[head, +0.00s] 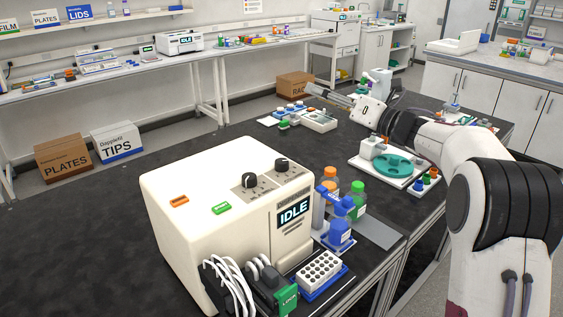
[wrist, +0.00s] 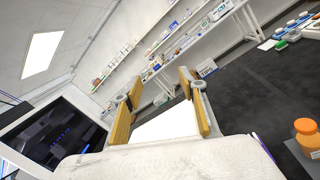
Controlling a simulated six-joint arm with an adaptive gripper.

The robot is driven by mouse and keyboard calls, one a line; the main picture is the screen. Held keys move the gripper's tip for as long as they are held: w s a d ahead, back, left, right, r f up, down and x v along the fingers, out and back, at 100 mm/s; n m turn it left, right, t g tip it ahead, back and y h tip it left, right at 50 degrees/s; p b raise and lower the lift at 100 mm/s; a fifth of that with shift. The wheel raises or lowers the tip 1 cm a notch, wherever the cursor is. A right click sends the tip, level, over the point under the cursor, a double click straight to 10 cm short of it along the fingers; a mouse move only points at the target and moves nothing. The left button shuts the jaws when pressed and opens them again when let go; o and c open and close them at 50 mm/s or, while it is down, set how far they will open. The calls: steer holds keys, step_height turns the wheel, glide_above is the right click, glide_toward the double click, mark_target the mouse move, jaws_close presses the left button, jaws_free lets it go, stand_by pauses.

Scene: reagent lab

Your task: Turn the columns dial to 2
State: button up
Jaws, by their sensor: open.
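The white instrument (head: 180,230) stands on the dark bench, with an IDLE display on its front. Two black dials sit on its top right part: a left dial (head: 249,180) and a right dial (head: 281,164). Their labels and settings are too small to read, so I cannot tell which is the columns dial. My gripper (head: 318,91) is up over the far part of the bench, well apart from the dials. In the wrist view my gripper (wrist: 161,82) is open with nothing between its fingers. The dials do not show clearly there.
A white tube rack (head: 319,268) and cables are in front. A tray with a teal disc (head: 391,163) lies under my arm. The bench's left side is bare.

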step_height(320, 180, down, 8)
steer(key=s+a+n+g+y, duration=0.2)
steer(key=n+g, duration=0.3)
steer(key=n, duration=0.1)
steer(key=n+g+y, duration=0.1)
steer(key=n+g, duration=0.4)
steer(key=n, duration=0.1)
glide_toward(281, 161)
steer(key=shift+w+a+r, duration=0.15)
steer(key=shift+w+a, duration=0.2)
steer(key=shift+a, duration=0.2)
steer(key=shift+w+a+r, duration=0.15)
steer(key=shift+w+a, duration=0.2)
steer(key=shift+a, duration=0.15)
steer(key=shift+s+f+g, duration=0.3)
steer(key=shift+f+g, duration=0.1)
steer(key=shift+a, duration=0.1)
steer(key=shift+w+a, duration=0.15)
steer(key=shift+a, duration=1.75)
steer(key=shift+w+a, duration=0.1)
steer(key=shift+a, duration=1.75)
steer(key=c, duration=1.1)
